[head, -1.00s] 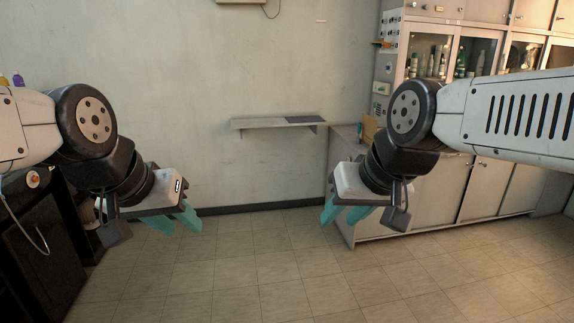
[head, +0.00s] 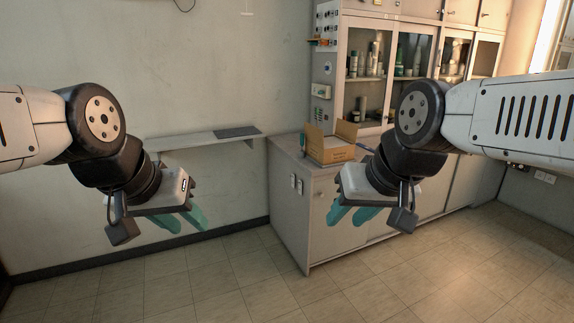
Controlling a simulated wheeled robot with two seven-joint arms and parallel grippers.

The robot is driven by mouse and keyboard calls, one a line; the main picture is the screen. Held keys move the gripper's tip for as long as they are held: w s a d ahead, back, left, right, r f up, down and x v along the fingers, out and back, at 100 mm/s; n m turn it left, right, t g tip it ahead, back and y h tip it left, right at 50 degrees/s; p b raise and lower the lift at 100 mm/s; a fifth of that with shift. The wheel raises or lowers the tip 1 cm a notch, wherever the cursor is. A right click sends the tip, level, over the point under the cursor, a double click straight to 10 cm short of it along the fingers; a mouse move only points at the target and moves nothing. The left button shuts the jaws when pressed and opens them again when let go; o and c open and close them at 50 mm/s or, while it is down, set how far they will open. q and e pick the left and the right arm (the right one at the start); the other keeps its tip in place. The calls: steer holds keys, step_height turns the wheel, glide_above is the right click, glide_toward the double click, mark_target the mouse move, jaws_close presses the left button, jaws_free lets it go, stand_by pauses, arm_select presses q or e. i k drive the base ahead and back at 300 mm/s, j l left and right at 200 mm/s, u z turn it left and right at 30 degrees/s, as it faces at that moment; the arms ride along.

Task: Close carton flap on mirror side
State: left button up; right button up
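A small brown cardboard carton (head: 329,154) stands on the near left end of the grey counter. Its top is open. One flap (head: 314,139) stands up at the left and another flap (head: 346,130) stands up at the back right. Part of its right side lies close to my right arm in the picture. I cannot make out a mirror. My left gripper (head: 182,219) hangs in the air at left with its teal fingers apart and empty. My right gripper (head: 352,217) hangs in front of the counter, fingers apart and empty. Neither touches the carton.
The counter (head: 288,152) runs along the wall below glass-fronted cabinets (head: 415,65) holding bottles. A dark green bottle-like item (head: 302,142) stands left of the carton. A wall shelf (head: 205,139) is left of the counter. The tiled floor (head: 230,280) ahead is clear.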

mark_target(347, 130)
steer(key=i+l+z, duration=0.15)
steer(key=i+l, duration=0.2)
steer(key=l, duration=0.15)
steer(key=i+l+z, duration=0.15)
steer(key=i+l, duration=0.4)
steer(key=i, duration=0.15)
steer(key=i+l, duration=0.15)
steer(key=i, duration=0.75)
steer(key=i+j+z, duration=0.15)
steer(key=i, duration=0.5)
steer(key=i+j, duration=0.1)
steer(key=i, duration=0.5)
steer(key=l+z, duration=0.05)
